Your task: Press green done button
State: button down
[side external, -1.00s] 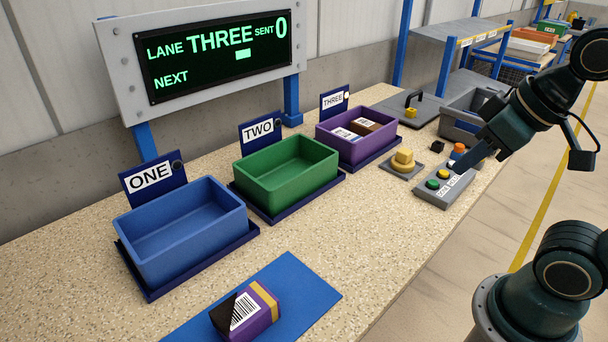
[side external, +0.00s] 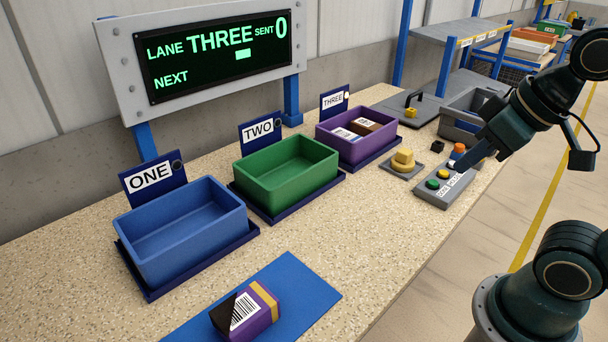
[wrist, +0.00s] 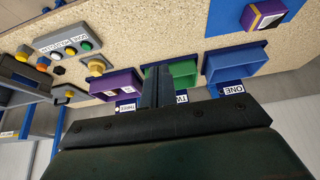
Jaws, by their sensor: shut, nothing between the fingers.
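The green button (side external: 432,184) is at the near end of a grey button panel (side external: 430,197), beside a yellow button (side external: 443,174). It also shows in the wrist view (wrist: 86,46), at the upper left. My gripper (side external: 460,164) is shut and empty in the side view. Its tip is over the far end of the panel, near a pale button, beyond the yellow and green ones. I cannot tell whether the tip touches the panel. In the wrist view my shut fingers (wrist: 157,88) point up the picture, apart from the panel.
Blue (side external: 190,232), green (side external: 285,175) and purple (side external: 356,137) bins stand in a row; the purple one holds packages. A yellow knob (side external: 403,158) and an orange button (side external: 458,149) are near the panel. A purple package (side external: 258,312) lies on a blue mat.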

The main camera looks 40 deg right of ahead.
dwell(0.6)
jog(key=m+g+h, duration=0.8)
jog(key=m+h, duration=0.1)
jog(key=m, duration=0.4)
send_over(430, 183)
notch_tip(430, 183, down, 11)
jog(key=shift+f, duration=0.1)
jog(key=shift+f+g, duration=0.1)
jog(key=shift+g, duration=0.2)
jog(key=shift+f, duration=4.35)
